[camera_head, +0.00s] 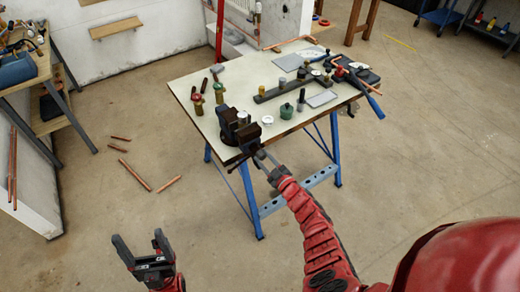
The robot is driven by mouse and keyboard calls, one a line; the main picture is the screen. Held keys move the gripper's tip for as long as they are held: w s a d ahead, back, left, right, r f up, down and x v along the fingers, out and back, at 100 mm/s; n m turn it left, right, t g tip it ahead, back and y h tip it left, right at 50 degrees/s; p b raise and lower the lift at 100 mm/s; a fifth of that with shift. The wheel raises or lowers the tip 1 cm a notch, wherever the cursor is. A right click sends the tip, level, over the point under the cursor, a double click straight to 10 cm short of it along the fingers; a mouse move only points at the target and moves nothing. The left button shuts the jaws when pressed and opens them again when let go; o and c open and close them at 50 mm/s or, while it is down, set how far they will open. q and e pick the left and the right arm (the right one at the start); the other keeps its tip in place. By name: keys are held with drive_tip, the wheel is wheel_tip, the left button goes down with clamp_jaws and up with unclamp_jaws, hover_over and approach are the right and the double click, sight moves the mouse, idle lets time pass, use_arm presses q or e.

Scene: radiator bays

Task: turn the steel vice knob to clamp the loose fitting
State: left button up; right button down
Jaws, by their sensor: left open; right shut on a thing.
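The dark vice (234,132) is mounted at the front left corner of the workbench (300,118). My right gripper (262,156) is at the front of the vice and is shut on its steel knob, which the fingers mostly hide. A small pale round piece (242,116) shows at the top of the vice, between the jaws. I cannot tell for sure whether it is the loose fitting or how tightly it sits. My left gripper (139,240) is open and empty, low over the floor, well apart from the bench.
Valves with red (196,98) and green (219,88) tops stand behind the vice. A green jar (286,111), a dark bar fixture (290,88) and a blue-handled tool (368,96) occupy the right side. Copper pipes (135,175) lie on the floor. A side bench (40,70) stands at left.

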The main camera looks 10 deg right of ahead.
drive_tip(key=shift+d+f+m+p, duration=0.15)
drive_tip(key=shift+m+p, duration=0.25)
drive_tip(key=shift+m, duration=0.8)
drive_tip(key=shift+s+f+m, duration=0.15)
drive_tip(key=shift+f+m, duration=0.05)
drive_tip(key=shift+m, duration=0.3)
drive_tip(key=c, duration=0.7)
unclamp_jaws()
drive_tip(key=shift+r, duration=0.2)
